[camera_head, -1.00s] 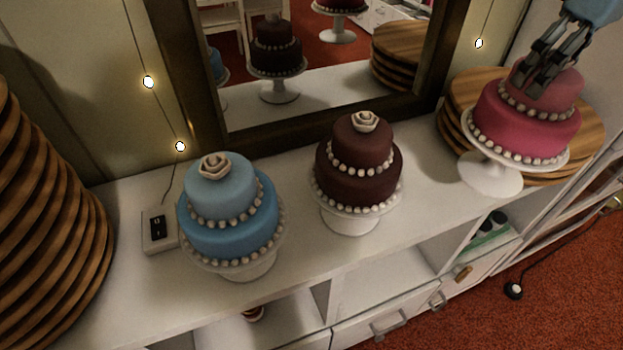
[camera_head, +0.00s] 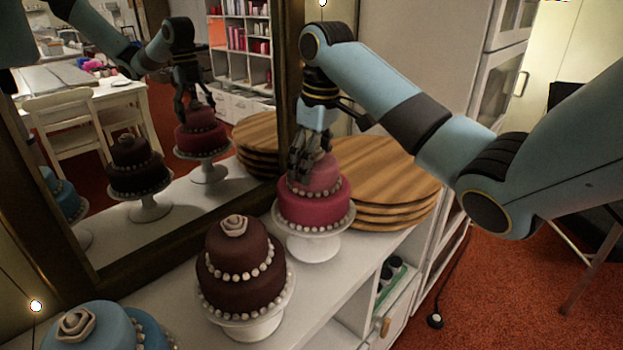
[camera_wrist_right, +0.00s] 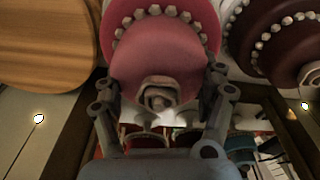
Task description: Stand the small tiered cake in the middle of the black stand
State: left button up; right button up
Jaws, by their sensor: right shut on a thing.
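The pink tiered cake (camera_head: 318,210) has two tiers with a white bead border and sits on a white pedestal stand (camera_head: 308,248). My right gripper (camera_head: 305,165) comes down from above and is shut on its upper tier. In the right wrist view the fingers lie on both sides of the pink tier, with the pale rose (camera_wrist_right: 158,95) between them. A dark brown tiered cake (camera_head: 240,285) and a blue tiered cake (camera_head: 95,325) stand nearer, to the left. No black stand shows in these views. My left gripper is not in view.
A stack of round wooden boards (camera_head: 380,180) stands close behind and right of the pink cake. A framed mirror (camera_head: 290,60) along the wall reflects the cakes and my arm. The white cabinet top (camera_head: 300,305) has bare room in front of the pink cake.

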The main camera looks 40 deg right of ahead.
jog(key=shift+w+f, duration=0.1)
jog(key=shift+f, duration=1.95)
jog(key=o, duration=1.7)
